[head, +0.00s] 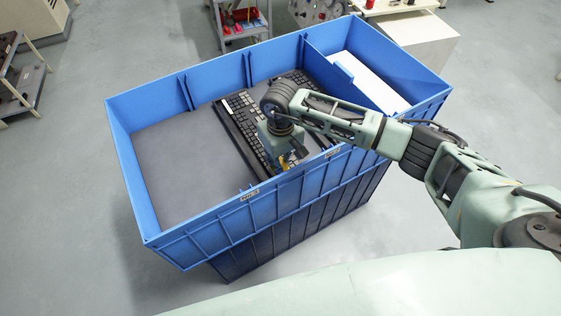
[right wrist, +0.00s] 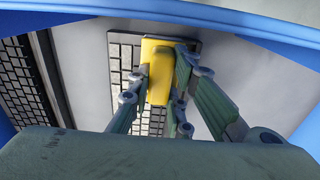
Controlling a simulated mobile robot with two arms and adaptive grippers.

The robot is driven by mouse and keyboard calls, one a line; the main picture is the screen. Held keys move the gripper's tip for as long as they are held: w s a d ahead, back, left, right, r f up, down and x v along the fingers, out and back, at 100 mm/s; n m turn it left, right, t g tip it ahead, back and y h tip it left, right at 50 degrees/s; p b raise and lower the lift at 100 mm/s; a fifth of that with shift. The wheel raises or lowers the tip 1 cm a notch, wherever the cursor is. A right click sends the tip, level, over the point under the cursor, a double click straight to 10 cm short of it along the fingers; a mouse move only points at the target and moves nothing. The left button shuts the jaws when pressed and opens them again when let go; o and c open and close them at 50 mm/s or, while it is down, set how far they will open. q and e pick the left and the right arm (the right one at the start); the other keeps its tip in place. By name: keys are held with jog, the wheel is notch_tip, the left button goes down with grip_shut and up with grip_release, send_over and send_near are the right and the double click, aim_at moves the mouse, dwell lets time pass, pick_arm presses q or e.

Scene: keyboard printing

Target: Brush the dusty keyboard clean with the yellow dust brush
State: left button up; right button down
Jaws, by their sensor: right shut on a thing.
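A keyboard (head: 240,107) with dark and pale keys lies inside the blue bin, partly hidden by my right arm. It also shows in the right wrist view (right wrist: 122,72), under the gripper. My right gripper (right wrist: 158,90) is shut on the yellow dust brush (right wrist: 156,52) and holds it over the keyboard, near the end toward the bin's wall. I cannot tell whether the brush touches the keys. In the head view only a small yellow part of the brush (head: 284,162) shows below the gripper (head: 283,150). My left gripper is not in view.
The blue bin (head: 125,150) has high walls around the keyboard. Its left part has a bare grey floor (head: 185,160). A divider sets off a compartment with a white item (head: 368,82) at the right. Another dark keyboard (right wrist: 22,82) lies alongside. Shelves stand beyond the bin.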

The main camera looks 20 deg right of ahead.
jog(key=shift+f+b, duration=0.6)
jog(key=shift+d, duration=0.1)
jog(key=shift+w+d+b, duration=0.25)
jog(key=shift+d+b, duration=0.2)
jog(key=shift+d, duration=0.85)
jog(key=shift+d, duration=0.1)
jog(key=shift+w+d+f+b, duration=0.15)
jog(key=shift+d+b, duration=0.2)
jog(key=shift+d, duration=0.3)
jog(key=shift+w+d+r+b, duration=0.1)
jog(key=shift+d+b, duration=0.2)
jog(key=shift+d, duration=0.35)
notch_tip(320, 180, up, 17)
jog(key=p, duration=0.7)
jog(key=shift+p, duration=0.35)
